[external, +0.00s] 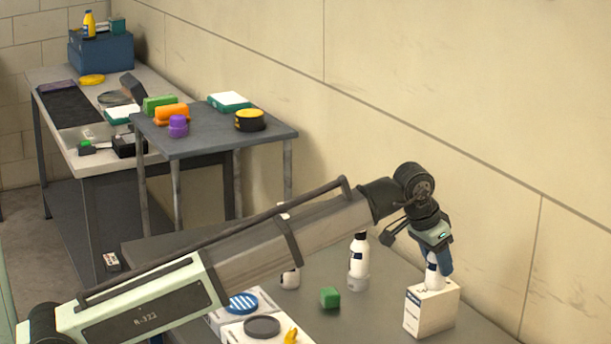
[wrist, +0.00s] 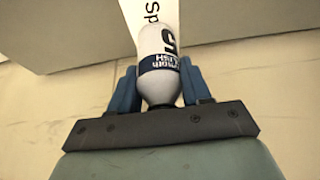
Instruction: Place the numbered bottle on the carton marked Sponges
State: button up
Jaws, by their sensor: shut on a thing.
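My gripper (external: 437,262) is at the right of the near table, pointing down and shut on a white bottle (external: 432,278). In the wrist view the bottle (wrist: 158,55) sits between the blue fingers, with a dark blue label and a large dark numeral that looks like a 5. Below it is a white carton (external: 430,310), upright near the wall. In the wrist view the carton's white face (wrist: 138,15) shows the letters "Sp"; the rest is hidden. The bottle's base appears at the carton's top, but I cannot tell whether it touches.
A green block (external: 329,298) lies between. White boxes (external: 222,319) stand at the front. The wall (external: 480,120) is close behind the carton.

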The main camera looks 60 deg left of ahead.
jog(key=o, duration=1.1)
jog(key=shift+o, duration=0.2)
jog(key=v, duration=1.2)
jog(key=shift+r, duration=0.15)
